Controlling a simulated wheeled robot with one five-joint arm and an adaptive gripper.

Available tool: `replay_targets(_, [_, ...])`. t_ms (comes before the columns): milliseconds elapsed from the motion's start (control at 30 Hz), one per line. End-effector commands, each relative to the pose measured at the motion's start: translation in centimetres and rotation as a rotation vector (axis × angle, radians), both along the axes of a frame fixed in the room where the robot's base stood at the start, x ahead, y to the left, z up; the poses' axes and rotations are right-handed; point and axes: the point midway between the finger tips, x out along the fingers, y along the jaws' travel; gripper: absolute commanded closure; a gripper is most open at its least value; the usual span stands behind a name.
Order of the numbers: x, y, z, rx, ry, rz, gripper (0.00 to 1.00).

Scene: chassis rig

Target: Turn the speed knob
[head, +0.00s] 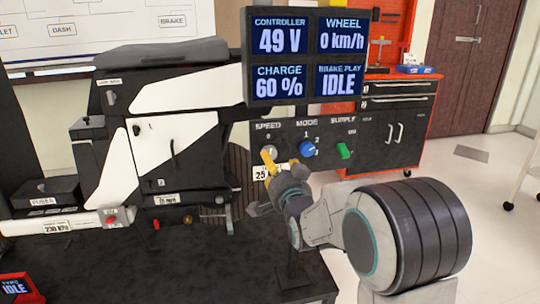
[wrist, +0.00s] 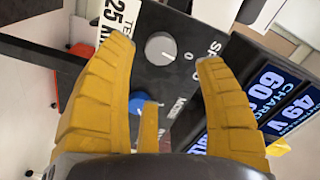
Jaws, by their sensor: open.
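The speed knob (head: 269,152) is a grey round dial under the word SPEED on the dark control panel. In the wrist view the speed knob (wrist: 161,48) shows between and beyond my finger tips, its white pointer line towards the 0 mark. My gripper (head: 276,163) has yellow fingers and is just below the knob in the head view. In the wrist view my gripper (wrist: 168,62) is open with nothing between its fingers. I cannot tell whether a finger touches the knob.
The blue mode knob (head: 307,149) and green supply switch (head: 343,151) sit right of the speed knob. The display (head: 305,55) above reads 0 km/h and IDLE. A white and black chassis rig (head: 165,130) stands at left. A red cabinet (head: 395,125) is behind.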

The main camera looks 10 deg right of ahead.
Motion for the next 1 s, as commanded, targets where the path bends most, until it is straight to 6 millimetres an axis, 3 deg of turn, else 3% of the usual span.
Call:
replay_targets(200, [0.0,0.0,0.0,-0.469,-0.001,0.000,0.36])
replay_targets(500, [0.0,0.0,0.0,-0.921,-0.001,0.000,0.36])
replay_targets(767, [0.3,0.0,0.0,-1.062,-0.001,0.000,0.36])
replay_targets(1000, [2.6,0.0,-0.1,-1.071,-0.002,0.000,0.36])
